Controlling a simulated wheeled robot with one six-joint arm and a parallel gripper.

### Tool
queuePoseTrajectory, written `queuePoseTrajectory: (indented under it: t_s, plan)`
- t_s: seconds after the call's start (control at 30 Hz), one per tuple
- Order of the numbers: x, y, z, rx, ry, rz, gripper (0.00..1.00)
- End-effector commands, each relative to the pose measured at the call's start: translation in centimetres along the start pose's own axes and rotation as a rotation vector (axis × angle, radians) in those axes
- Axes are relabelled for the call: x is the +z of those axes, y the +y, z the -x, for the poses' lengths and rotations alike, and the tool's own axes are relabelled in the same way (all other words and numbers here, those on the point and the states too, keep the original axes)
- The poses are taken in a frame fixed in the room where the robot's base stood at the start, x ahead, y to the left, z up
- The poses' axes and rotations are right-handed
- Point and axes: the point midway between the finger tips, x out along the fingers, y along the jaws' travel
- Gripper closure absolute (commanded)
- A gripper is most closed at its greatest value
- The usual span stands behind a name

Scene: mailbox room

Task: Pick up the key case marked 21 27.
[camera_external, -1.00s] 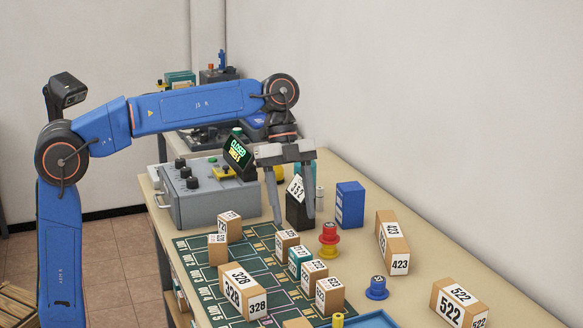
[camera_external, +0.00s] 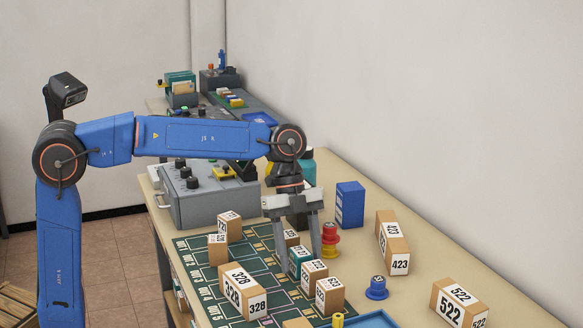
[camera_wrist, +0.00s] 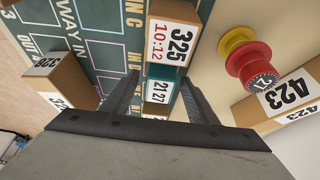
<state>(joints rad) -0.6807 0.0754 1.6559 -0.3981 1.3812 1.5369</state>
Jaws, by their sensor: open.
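The key case marked 21 27 (camera_wrist: 158,92) is a small teal box with a white label in the wrist view. It sits in a row of boxes on the dark green marked mat. In the external view the teal case (camera_external: 299,258) shows partly between my fingers. My gripper (camera_external: 299,253) is open and points down over the row. In the wrist view the two fingers of my gripper (camera_wrist: 159,85) stand apart, one on each side of the teal case. I cannot tell whether either finger touches it.
A red and yellow stacked piece (camera_external: 330,238) stands to the right of my gripper. Box 328 (camera_external: 243,290), box 423 (camera_external: 392,240) and a blue binder-like box (camera_external: 350,205) stand around.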

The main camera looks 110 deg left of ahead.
Motion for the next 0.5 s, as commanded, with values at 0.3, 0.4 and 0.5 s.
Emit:
queuePoseTrajectory:
  t_s: [0.3,0.4,0.5]
  plan:
    - [0.0,-0.01,-0.08,0.0,0.0,0.0,0.66]
    - [0.0,-0.01,-0.08,0.0,0.0,0.0,0.9]
    - [0.0,-0.01,-0.06,-0.001,0.0,0.0,0.93]
